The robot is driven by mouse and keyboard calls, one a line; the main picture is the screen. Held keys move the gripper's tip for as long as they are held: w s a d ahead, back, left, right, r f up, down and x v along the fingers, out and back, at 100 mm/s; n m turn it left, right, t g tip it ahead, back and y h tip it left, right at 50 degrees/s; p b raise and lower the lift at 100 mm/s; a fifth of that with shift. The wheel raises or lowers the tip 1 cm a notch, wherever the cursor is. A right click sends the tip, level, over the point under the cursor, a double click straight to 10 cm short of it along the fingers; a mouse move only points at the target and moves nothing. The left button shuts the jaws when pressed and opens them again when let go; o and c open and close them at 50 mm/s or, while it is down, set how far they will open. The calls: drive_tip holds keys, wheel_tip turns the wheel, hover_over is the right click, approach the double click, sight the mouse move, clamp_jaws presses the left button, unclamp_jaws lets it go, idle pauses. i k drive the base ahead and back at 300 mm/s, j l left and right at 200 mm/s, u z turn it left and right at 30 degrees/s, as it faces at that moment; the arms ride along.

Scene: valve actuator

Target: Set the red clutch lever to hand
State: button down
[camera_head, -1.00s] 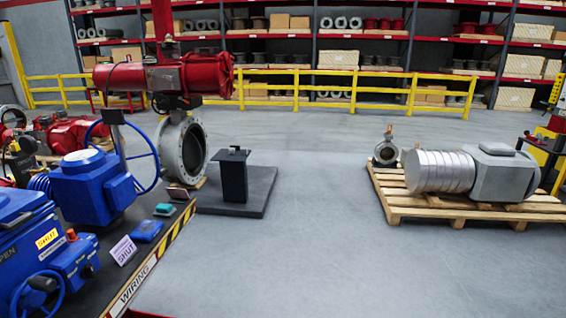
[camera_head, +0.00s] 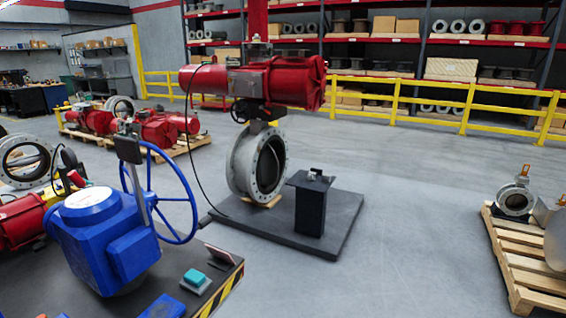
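A large blue actuator (camera_head: 100,240) with a pale round top stands on the dark bench at lower left. Its blue handwheel (camera_head: 186,190) is upright on its right side. A grey upright bar with a dark block (camera_head: 129,149) at its top stands between the actuator body and the wheel; I cannot tell what it is. My gripper is not in view.
A teal button box (camera_head: 194,279) sits near the bench's striped edge. Beyond are a red actuator (camera_head: 290,82) on a grey valve (camera_head: 243,165), a black pedestal (camera_head: 309,205), and a pallet (camera_head: 522,262) at right. The floor between pedestal and pallet is clear.

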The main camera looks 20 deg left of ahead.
sight(73, 176)
drive_tip(key=i+u, duration=0.45)
drive_tip(key=i+l+u, duration=0.1)
drive_tip(key=i+u, duration=0.15)
drive_tip(key=u, duration=0.15)
drive_tip(key=i+l+u, duration=0.25)
drive_tip(key=u, duration=0.2)
drive_tip(key=i+l+u, duration=0.15)
drive_tip(key=u, duration=0.2)
drive_tip(key=i+l+u, duration=0.5)
drive_tip(key=u, duration=0.2)
drive_tip(key=k+l+u, duration=0.25)
drive_tip(key=l, duration=0.35)
drive_tip(key=k+l+u, duration=0.25)
drive_tip(key=k+l, duration=0.3)
